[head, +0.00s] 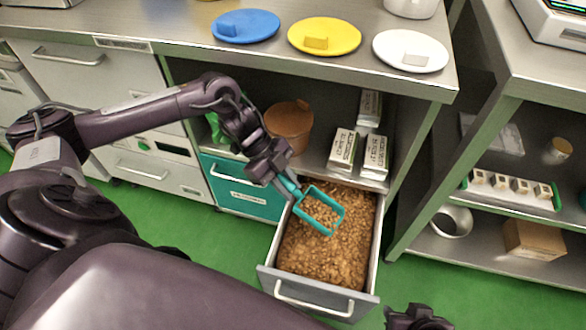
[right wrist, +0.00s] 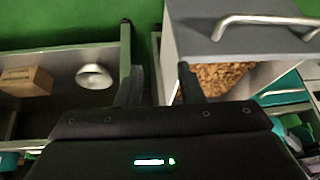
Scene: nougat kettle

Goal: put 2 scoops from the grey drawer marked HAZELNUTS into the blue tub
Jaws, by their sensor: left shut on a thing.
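The grey drawer (head: 318,296) is pulled open and full of brown nut pieces (head: 310,255). No label is readable on it. My left gripper (head: 283,181) is shut on the handle of a teal scoop (head: 297,193). The scoop's rectangular head lies over the nuts in the back half of the drawer, with nut pieces showing inside its rim; I cannot tell whether it touches them. My right gripper (right wrist: 160,82) has its fingers apart with nothing between them, near the drawer front; its edge shows at the bottom of the head view. No blue tub is in view.
The counter (head: 180,27) above holds a blue lid-like disc (head: 262,22), a yellow one (head: 340,36) and a white one (head: 400,42). A brown pot (head: 289,122) and white boxes (head: 342,150) stand on the shelf behind the drawer. A shelf unit (head: 490,258) stands right.

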